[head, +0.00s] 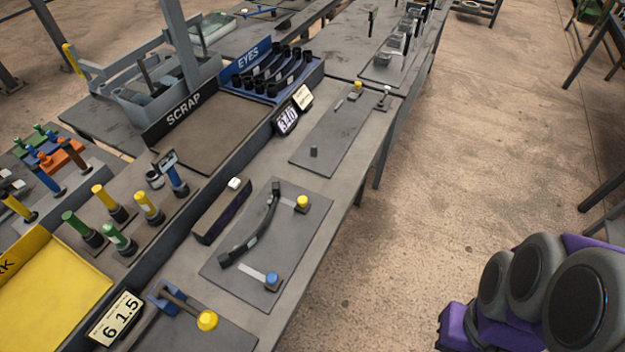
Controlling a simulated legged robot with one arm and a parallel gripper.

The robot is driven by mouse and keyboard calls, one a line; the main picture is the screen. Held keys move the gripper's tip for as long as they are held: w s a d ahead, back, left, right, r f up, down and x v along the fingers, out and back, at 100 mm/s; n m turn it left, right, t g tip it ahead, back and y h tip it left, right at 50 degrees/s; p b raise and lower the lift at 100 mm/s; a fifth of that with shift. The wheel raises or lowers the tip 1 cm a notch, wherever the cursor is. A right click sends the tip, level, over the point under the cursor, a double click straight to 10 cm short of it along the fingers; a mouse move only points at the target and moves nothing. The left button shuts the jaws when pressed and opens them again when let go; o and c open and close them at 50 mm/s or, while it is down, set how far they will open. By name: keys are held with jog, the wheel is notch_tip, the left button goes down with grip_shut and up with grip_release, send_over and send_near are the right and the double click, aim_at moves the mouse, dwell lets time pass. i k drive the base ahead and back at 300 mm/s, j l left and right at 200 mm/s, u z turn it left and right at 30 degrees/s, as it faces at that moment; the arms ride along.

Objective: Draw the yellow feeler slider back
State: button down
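A yellow round knob (303,202) sits at the right end of a short pale strip on a grey plate (315,222). A blue knob (272,279) sits on a similar pale strip at the plate's near end. A curved dark bar (262,228) lies between them, its upper end close to the yellow knob's strip. I cannot tell whether they touch. Another small yellow knob (358,86) is on a farther plate (335,130). A larger yellow ball (207,320) tops a lever at the near end. My gripper does not show.
The bench runs from bottom left to top right, with open floor (450,180) on its right. Beside the plate are a dark block (222,212) and a SCRAP tray (180,112). Purple and grey rounded parts fill the lower right corner.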

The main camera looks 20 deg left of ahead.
aim_at(303, 206)
jog(key=u, duration=1.65)
